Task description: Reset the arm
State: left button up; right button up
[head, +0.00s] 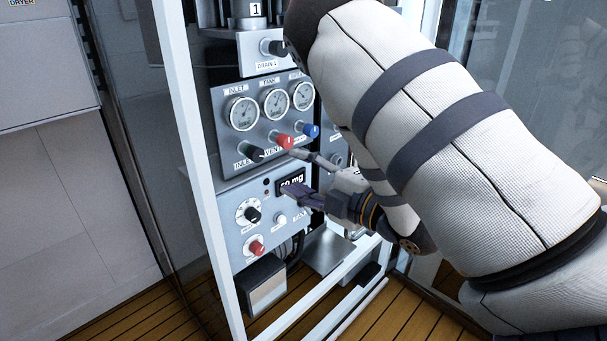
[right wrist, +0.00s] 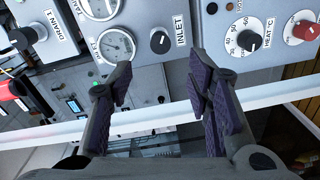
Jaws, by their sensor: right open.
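My right arm (head: 420,130) comes in from the right in the head view, in a white padded sleeve with dark bands. My right gripper (head: 298,173) is open in front of the panel, around the height of the display. In the right wrist view the right gripper (right wrist: 161,72) has its two dark, purple-padded fingers apart, with nothing between them. The black INLET knob (right wrist: 160,42) shows just beyond the gap. I cannot tell whether a fingertip touches the panel. My left gripper is not in view.
The gauge panel (head: 225,160) carries several dials, a red valve knob (head: 284,141) and a blue one (head: 310,131). Below it, the control panel (head: 231,197) has a display (head: 291,180) and a red knob (head: 257,248). A white frame post (head: 190,140) stands to the left.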

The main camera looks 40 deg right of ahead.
jog(key=shift+s, duration=0.65)
jog(key=s+a+f+m+g+h, duration=0.15)
jog(key=s+f+m+g, duration=0.35)
jog(key=f, duration=0.7)
jog(key=s+a+f+m+g+h, duration=0.15)
jog(key=s+f+m+g, duration=0.35)
jog(key=f, duration=0.7)
jog(key=s+a+f+m+g, duration=0.3)
jog(key=s+a+f+g, duration=0.1)
jog(key=s, duration=0.6)
jog(key=s+a+f+m+g+y, duration=0.1)
jog(key=s+a+f+m+g, duration=0.3)
jog(key=s, duration=0.5)
jog(key=shift+s+a+g, duration=0.2)
jog(key=shift+s+g, duration=0.2)
jog(key=shift+g, duration=0.1)
